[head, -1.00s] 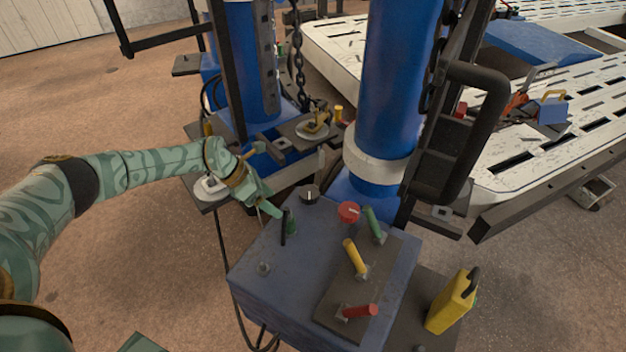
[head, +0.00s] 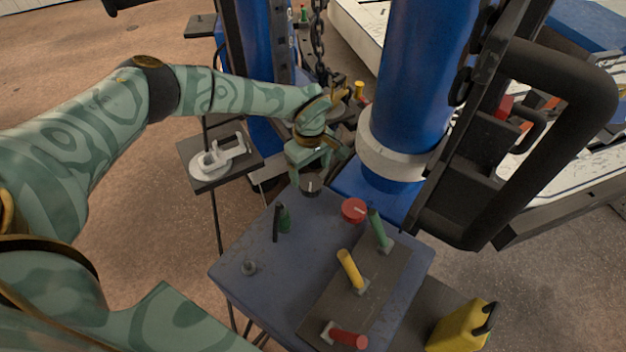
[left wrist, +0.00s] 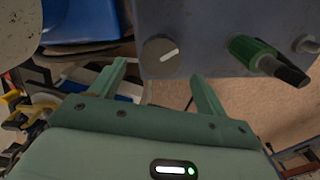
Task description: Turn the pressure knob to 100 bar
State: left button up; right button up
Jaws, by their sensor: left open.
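A round black knob with a white pointer line (head: 311,187) stands at the back left corner of the blue-grey control box (head: 300,240). In the left wrist view the knob (left wrist: 160,57) faces me, its white line slanting toward the upper right. I see no readable scale or bar figures around it. My left gripper (head: 313,172) is just behind and above the knob in the head view. In the left wrist view its open fingers (left wrist: 158,76) point toward the knob, lined up to either side and empty. Contact with it cannot be told. My right gripper is not in view.
The box also carries a red knob (head: 353,210), a green-and-black switch (head: 284,219), and green (head: 379,232), yellow (head: 350,268) and red (head: 347,338) levers. A blue column (head: 420,80) rises close behind. A yellow canister (head: 460,328) stands at the right.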

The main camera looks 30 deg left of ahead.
aim_at(310, 182)
pick_arm(q)
notch_tip(310, 182, down, 3)
jog(key=shift+f+b, duration=0.2)
jog(key=shift+b, duration=0.25)
jog(key=shift+f, duration=0.4)
jog(key=c, duration=1)
